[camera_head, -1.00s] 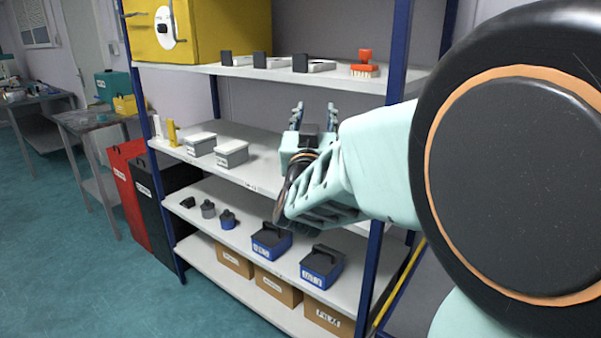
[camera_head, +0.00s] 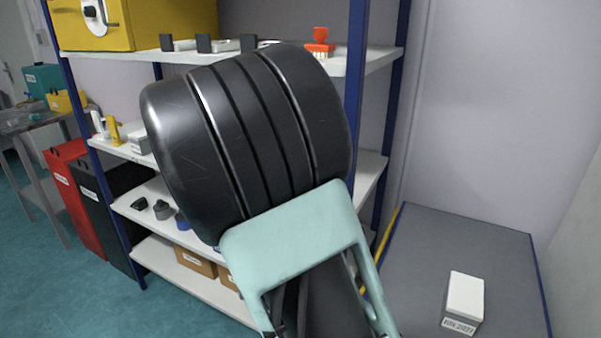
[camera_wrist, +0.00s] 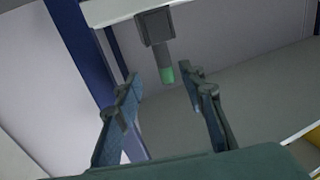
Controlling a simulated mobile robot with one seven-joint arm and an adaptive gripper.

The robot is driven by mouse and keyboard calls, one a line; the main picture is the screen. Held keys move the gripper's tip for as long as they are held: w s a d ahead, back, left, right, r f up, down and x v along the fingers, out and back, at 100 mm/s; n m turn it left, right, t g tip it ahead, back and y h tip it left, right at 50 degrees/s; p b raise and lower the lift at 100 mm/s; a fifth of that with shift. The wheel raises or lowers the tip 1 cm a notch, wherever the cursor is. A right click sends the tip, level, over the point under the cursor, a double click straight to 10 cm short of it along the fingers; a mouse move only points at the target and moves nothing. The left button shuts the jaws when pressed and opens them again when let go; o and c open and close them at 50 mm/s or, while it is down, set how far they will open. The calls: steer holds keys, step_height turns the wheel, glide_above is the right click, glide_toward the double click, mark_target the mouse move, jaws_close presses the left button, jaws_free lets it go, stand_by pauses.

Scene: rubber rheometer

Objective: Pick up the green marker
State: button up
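In the wrist view, a dark stub with a green end (camera_wrist: 168,75), which may be the green marker, juts from a square black block (camera_wrist: 155,27) near the top of the picture. My gripper (camera_wrist: 160,80) is open, with one finger at left and one at right. The green end shows between the fingertips, nearer the right one. I see no contact, and cannot tell how far beyond the tips it is. In the head view, my arm covers much of the shelves, and I cannot make out the marker or my fingertips.
A shelf rack with blue posts (camera_head: 357,75) holds black-and-white holders (camera_head: 204,44), a red stamp (camera_head: 320,42) and a yellow cabinet (camera_head: 95,25). A white box (camera_head: 465,295) lies on a grey surface (camera_head: 470,235) at right.

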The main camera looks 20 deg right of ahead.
steer(key=x, duration=0.3)
steer(key=shift+b, duration=0.3)
steer(key=shift+a+f+x, duration=0.15)
steer(key=shift+f+x, duration=0.05)
steer(key=shift+x, duration=1.1)
steer(key=shift+a+f+x, duration=0.1)
steer(key=shift+f+x, duration=0.05)
steer(key=shift+x, duration=1.15)
steer(key=shift+w, duration=0.1)
steer(key=shift+c, duration=0.3)
jaws_close()
